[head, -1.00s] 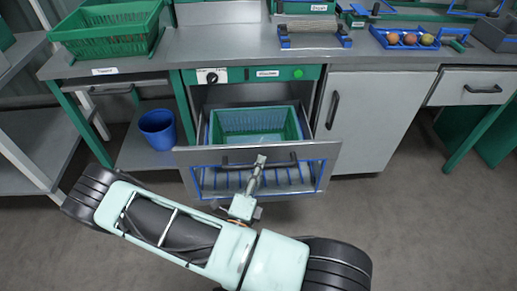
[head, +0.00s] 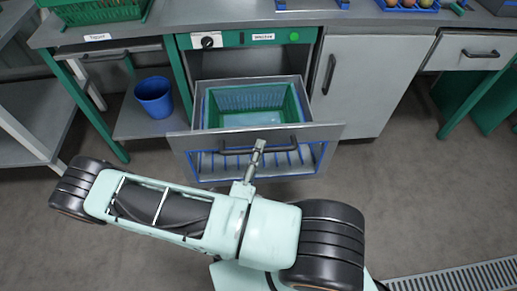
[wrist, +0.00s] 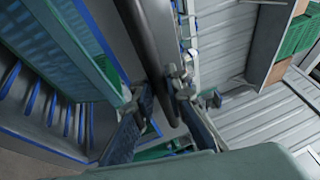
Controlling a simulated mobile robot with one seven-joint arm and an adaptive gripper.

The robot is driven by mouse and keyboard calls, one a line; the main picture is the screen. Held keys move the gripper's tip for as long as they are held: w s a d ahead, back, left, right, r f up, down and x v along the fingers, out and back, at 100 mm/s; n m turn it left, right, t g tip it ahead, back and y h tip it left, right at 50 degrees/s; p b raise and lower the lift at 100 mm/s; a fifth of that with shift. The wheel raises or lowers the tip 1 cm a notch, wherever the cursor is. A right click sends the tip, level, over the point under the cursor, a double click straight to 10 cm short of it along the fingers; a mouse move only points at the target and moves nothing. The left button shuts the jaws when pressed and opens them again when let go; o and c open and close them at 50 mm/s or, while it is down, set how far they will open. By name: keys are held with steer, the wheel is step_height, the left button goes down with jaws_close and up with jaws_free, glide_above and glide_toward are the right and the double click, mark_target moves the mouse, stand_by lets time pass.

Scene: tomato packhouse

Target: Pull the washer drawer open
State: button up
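The washer drawer (head: 187,143) stands pulled out below the green panel with the knob and label (head: 262,37). A green basket (head: 252,118) sits inside it, and blue wire racking shows at its front. The dark bar handle (head: 285,146) runs across the drawer front. My gripper (head: 259,146) is at the middle of the handle. In the wrist view the handle (wrist: 150,40) passes between the two fingers of my gripper (wrist: 163,92), which look closed around it. The exact finger contact is partly hidden.
A grey cupboard door (head: 367,85) is right of the drawer. A blue bucket (head: 154,97) stands on a low shelf to the left. The counter (head: 225,14) runs above. The floor (head: 420,190) to the right is clear, with a drain grate (head: 460,276) at lower right.

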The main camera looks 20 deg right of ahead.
steer(key=o, duration=0.4)
